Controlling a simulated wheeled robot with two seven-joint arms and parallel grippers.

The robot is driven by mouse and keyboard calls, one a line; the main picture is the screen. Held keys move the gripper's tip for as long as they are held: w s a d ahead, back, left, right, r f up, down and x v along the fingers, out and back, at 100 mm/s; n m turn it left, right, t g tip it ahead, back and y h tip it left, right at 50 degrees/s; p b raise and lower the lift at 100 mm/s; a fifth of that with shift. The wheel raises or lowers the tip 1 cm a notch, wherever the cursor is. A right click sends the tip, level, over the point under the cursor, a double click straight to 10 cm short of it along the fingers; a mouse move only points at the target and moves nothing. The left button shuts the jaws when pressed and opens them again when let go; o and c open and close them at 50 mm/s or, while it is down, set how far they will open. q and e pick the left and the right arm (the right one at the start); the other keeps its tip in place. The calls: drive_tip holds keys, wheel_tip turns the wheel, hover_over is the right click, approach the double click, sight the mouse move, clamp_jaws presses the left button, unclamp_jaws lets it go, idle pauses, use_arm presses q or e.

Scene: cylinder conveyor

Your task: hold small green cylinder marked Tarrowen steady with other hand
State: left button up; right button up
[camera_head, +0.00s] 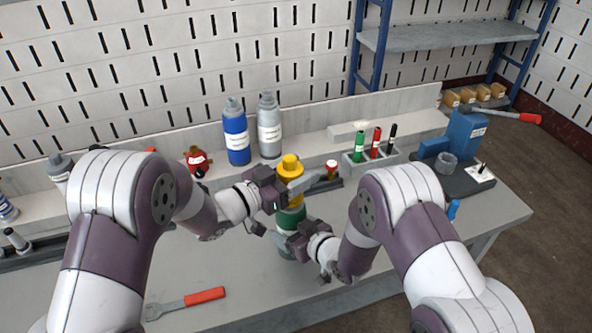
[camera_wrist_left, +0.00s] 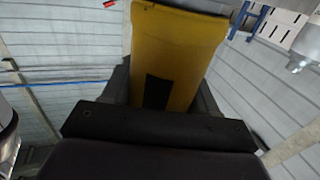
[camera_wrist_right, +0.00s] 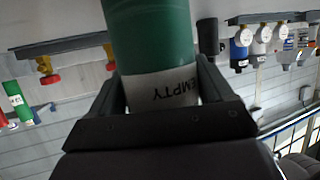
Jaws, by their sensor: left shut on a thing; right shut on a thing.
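The small green cylinder (camera_head: 291,216) stands over the middle of the grey bench, with a yellow cap-like piece (camera_head: 290,163) above it. My left gripper (camera_head: 284,192) is shut on the yellow piece, which fills its jaws in the left wrist view (camera_wrist_left: 175,55). My right gripper (camera_head: 293,240) is shut on the green cylinder lower down. In the right wrist view the green cylinder (camera_wrist_right: 150,35) has a white band reading EMPTY upside down between the fingers. The name Tarrowen is not readable. The grippers hide part of the cylinder, and I cannot tell whether the yellow piece is seated on it.
A blue cylinder (camera_head: 236,138) and a grey cylinder (camera_head: 269,128) stand behind. A red-topped fitting (camera_head: 331,168) and a rack of coloured pens (camera_head: 372,160) are to the right, with a blue device (camera_head: 465,132) beyond. A red-handled wrench (camera_head: 190,302) lies on the clear front left bench.

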use_arm(q)
drive_tip(key=m+g+h, duration=0.1)
drive_tip(key=m+g, duration=0.1)
drive_tip(key=g, duration=0.1)
drive_tip(key=m+g+h, duration=0.2)
drive_tip(key=m+g, duration=0.1)
drive_tip(key=g, duration=0.1)
drive_tip(key=shift+s+d, duration=0.15)
drive_tip(key=shift+s, duration=0.05)
drive_tip(key=shift+s+m+g, duration=0.2)
drive_tip(key=shift+m+g, duration=0.2)
drive_tip(key=shift+g, duration=0.2)
drive_tip(key=m+g, duration=0.2)
drive_tip(key=g, duration=0.1)
drive_tip(key=m+g, duration=0.2)
drive_tip(key=g, duration=0.1)
drive_tip(key=m+g, duration=0.2)
drive_tip(key=g, duration=0.1)
drive_tip(key=shift+s+f+y, duration=0.1)
drive_tip(key=shift+s+y, duration=0.3)
drive_tip(key=o, duration=1.2)
